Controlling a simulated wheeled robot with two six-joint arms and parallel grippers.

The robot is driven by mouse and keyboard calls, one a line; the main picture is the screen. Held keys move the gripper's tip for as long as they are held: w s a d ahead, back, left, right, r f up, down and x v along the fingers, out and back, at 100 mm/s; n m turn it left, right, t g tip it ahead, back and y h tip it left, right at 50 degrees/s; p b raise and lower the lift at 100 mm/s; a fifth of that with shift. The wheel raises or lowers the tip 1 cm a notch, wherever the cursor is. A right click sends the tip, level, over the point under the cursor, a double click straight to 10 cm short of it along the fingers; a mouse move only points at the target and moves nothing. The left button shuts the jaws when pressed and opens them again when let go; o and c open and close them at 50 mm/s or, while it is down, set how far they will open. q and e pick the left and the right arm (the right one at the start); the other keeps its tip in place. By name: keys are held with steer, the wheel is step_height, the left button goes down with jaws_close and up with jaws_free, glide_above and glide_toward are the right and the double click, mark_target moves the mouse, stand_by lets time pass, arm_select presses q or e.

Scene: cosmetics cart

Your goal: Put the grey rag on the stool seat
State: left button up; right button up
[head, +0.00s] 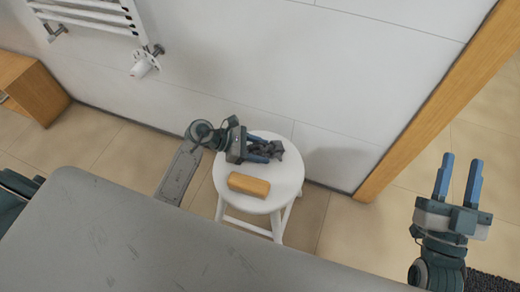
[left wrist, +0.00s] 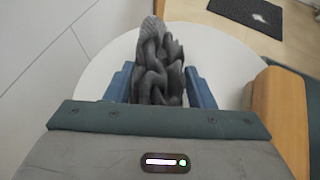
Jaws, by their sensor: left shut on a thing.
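The grey rag (head: 268,149) is a dark, crumpled bundle over the far part of the white stool seat (head: 285,193). My left gripper (head: 262,150) is shut on the rag, with its blue fingers on either side of it. In the left wrist view the rag (left wrist: 157,65) stands up in folds between the fingers, with the round white seat (left wrist: 100,75) behind it. I cannot tell whether the rag touches the seat. My right gripper (head: 459,180) is open and empty at the right, away from the stool.
A wooden block (head: 249,185) lies on the near part of the seat, close to my left gripper. A grey surface (head: 150,245) fills the lower left foreground. The white wall (head: 330,100) is close behind the stool, and a wooden door frame (head: 430,100) stands at the right.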

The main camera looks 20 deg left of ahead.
arm_select(q)
steer(key=shift+f, duration=0.15)
arm_select(e)
steer(key=shift+s+r+t+y, duration=0.2)
steer(key=shift+r+t+y, duration=0.1)
steer(key=shift+r+t, duration=0.25)
arm_select(q)
steer(key=o, duration=0.9)
steer(key=shift+o, duration=0.2)
arm_select(e)
steer(key=shift+r, duration=0.3)
